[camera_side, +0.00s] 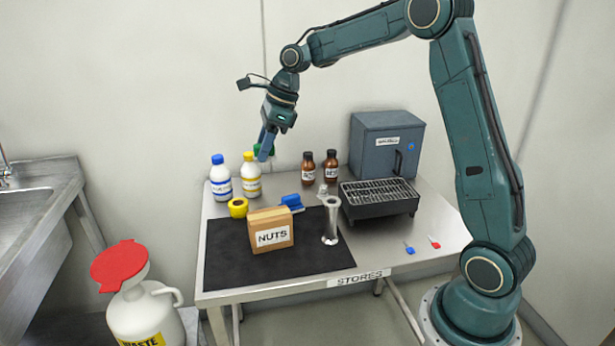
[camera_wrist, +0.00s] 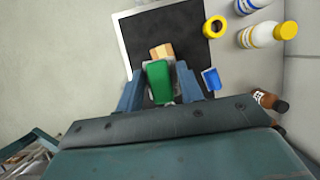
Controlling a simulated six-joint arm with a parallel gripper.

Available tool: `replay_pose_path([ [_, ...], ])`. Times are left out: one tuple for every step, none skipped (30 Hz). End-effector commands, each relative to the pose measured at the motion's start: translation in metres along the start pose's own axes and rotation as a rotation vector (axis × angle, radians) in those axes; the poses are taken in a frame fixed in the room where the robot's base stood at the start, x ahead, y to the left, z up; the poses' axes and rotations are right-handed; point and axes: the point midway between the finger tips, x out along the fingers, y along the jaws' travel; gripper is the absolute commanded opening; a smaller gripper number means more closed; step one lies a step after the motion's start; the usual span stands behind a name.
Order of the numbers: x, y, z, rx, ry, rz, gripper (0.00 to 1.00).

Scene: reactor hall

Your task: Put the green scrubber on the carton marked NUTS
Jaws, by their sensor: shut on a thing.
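My gripper (camera_side: 266,146) is shut on the green scrubber (camera_wrist: 158,82) and holds it in the air above the back of the table. In the side view the scrubber (camera_side: 264,149) shows only in part behind the fingers. In the wrist view it lies between the two blue fingers of my gripper (camera_wrist: 160,90). The carton marked NUTS (camera_side: 270,231) is a brown box standing on the black mat, below and in front of my gripper. In the wrist view the carton (camera_wrist: 162,50) shows just beyond the scrubber, partly hidden by it.
The black mat (camera_side: 228,265) covers the table's left front. Around the carton are yellow tape (camera_side: 238,207), a blue object (camera_side: 292,202) and a metal cylinder (camera_side: 331,220). White bottles (camera_side: 221,178), brown bottles (camera_side: 308,167) and a wire-topped black tray (camera_side: 379,198) stand further back or right.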

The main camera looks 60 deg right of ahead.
Motion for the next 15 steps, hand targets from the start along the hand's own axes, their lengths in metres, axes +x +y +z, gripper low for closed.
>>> replay_pose_path([
  [0.010, 0.001, -0.004, 0.002, 0.002, 0.004, 0.15],
  [0.015, 0.001, -0.007, 0.001, 0.003, 0.003, 0.15],
  [0.022, 0.001, -0.009, 0.001, 0.002, 0.004, 0.15],
  [0.028, 0.001, -0.011, 0.001, 0.002, 0.004, 0.15],
  [0.033, 0.001, -0.014, 0.002, 0.003, 0.004, 0.15],
  [0.040, 0.001, -0.017, 0.001, 0.002, 0.003, 0.15],
  [0.045, 0.001, -0.019, 0.000, 0.003, 0.004, 0.15],
  [0.050, 0.001, -0.021, 0.001, 0.002, 0.003, 0.15],
  [0.058, 0.001, -0.024, 0.001, 0.003, 0.004, 0.15],
  [0.063, 0.001, -0.026, 0.000, 0.002, 0.004, 0.15],
  [0.068, 0.001, -0.028, 0.000, 0.003, 0.004, 0.15],
  [0.074, 0.001, -0.031, 0.000, 0.002, 0.002, 0.15],
  [0.079, 0.001, -0.033, 0.000, 0.003, 0.003, 0.15],
  [0.084, 0.001, -0.035, 0.000, 0.002, 0.003, 0.15],
  [0.089, 0.001, -0.037, 0.000, 0.002, 0.003, 0.15],
])
